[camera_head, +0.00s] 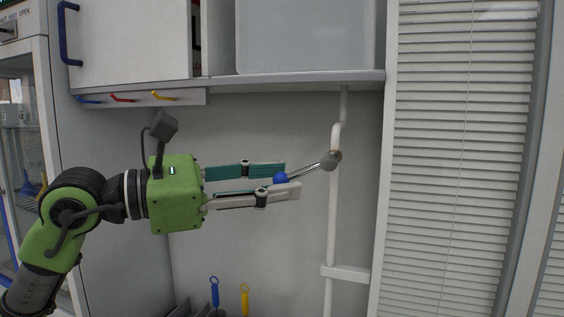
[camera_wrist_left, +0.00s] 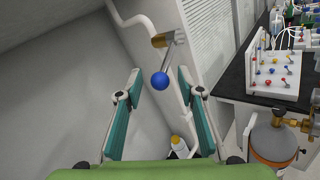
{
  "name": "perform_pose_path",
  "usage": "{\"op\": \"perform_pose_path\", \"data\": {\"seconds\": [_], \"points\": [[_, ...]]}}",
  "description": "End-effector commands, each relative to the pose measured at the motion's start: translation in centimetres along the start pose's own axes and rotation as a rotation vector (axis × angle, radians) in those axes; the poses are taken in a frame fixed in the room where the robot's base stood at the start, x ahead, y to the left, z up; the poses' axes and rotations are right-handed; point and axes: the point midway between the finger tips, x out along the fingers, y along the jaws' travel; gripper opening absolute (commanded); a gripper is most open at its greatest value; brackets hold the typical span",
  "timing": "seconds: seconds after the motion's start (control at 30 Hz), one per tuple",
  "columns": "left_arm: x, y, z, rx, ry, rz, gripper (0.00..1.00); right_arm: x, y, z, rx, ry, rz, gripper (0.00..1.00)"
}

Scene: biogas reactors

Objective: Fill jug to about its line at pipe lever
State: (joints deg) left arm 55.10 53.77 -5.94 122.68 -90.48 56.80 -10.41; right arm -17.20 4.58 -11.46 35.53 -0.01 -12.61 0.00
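The pipe lever is a thin metal rod ending in a blue ball knob (camera_head: 280,178). It slants down to the left from a valve (camera_head: 330,160) on the white vertical pipe (camera_head: 332,220). The knob also shows in the left wrist view (camera_wrist_left: 160,81). My left gripper (camera_head: 291,178) is open, with teal-padded fingers spread on either side of the knob. The knob lies near the fingertips, and the wrist view shows gaps beside it. I cannot make out a jug or its line. My right gripper is not in view.
A shelf (camera_head: 230,84) with coloured hooks runs above my arm. Blue and yellow handled tools (camera_head: 244,297) stand below. Louvred blinds (camera_head: 450,150) are at right. The wrist view shows a black bench (camera_wrist_left: 262,92) with a valve panel and a small white-and-yellow object (camera_wrist_left: 178,146) low down.

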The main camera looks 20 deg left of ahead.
Motion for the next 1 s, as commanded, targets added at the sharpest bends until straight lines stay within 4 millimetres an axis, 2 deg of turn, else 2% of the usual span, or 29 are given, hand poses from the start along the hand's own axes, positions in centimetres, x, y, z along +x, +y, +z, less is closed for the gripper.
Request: {"op": "perform_pose_path", "data": {"seconds": [0.17, 0.43, 0.47, 0.5, 0.6, 0.87, 1.0], "points": [[1.3, 0.0, 0.1, 0.000, -0.001, -0.001, 0.35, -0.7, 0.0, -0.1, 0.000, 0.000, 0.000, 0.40], [1.4, 0.0, 0.0, 0.001, -0.001, 0.000, 0.35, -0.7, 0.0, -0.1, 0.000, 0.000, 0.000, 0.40], [1.4, 0.0, 0.0, 0.001, -0.001, 0.000, 0.32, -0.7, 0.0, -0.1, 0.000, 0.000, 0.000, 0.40], [1.4, 0.0, 0.0, 0.001, -0.001, 0.000, 0.22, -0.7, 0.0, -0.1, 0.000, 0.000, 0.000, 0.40], [1.4, 0.0, 0.0, 0.001, -0.001, 0.000, 0.00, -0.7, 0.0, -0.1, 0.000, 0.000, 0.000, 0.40], [1.4, 0.1, 0.1, 0.001, -0.001, 0.001, 0.00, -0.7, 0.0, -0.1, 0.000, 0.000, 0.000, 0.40], [1.2, 0.5, 1.1, 0.039, 0.034, -0.008, 0.00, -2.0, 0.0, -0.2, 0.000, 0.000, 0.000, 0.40]]}}
